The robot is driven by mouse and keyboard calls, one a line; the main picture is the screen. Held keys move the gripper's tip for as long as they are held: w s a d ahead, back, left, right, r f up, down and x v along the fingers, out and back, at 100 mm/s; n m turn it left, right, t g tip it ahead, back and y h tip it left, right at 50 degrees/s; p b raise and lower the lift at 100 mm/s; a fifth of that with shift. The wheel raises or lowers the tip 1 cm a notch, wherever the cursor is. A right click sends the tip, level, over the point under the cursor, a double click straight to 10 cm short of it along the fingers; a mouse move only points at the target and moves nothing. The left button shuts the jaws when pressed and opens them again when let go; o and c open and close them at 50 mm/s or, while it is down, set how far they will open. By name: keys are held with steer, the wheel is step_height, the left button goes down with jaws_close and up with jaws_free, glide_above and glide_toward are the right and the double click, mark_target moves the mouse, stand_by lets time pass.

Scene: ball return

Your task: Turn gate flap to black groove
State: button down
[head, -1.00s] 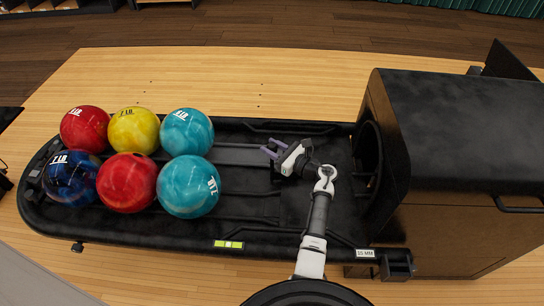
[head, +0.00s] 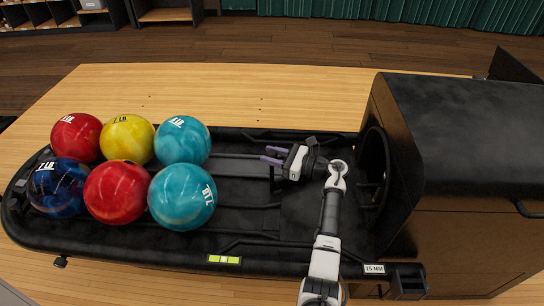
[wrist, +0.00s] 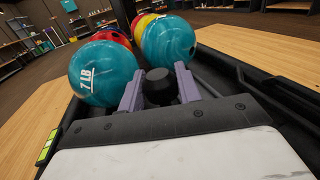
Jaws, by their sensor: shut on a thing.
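My gripper (head: 268,155) is low over the black ball return tray (head: 245,225), right of the balls, with its purple fingers pointing left. In the wrist view the fingers (wrist: 158,72) are shut on a short round black knob (wrist: 160,90), one finger on each side. The knob looks like the handle of the gate flap, but the flap itself is hard to make out against the black tray. Dark grooves (head: 235,157) run along the tray between the gripper and the balls. I cannot tell which way the flap points.
Several bowling balls fill two rows at the left: red (head: 76,138), yellow (head: 127,139), teal (head: 182,141) behind; blue (head: 57,187), red (head: 116,193), teal (head: 181,198) in front. The black hood (head: 455,135) with its round opening stands at the right.

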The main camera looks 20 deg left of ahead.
steer(key=c, duration=1)
jaws_free()
steer(key=shift+s+d+b, duration=0.1)
steer(key=shift+d+b, duration=0.25)
steer(key=shift+d, duration=3.35)
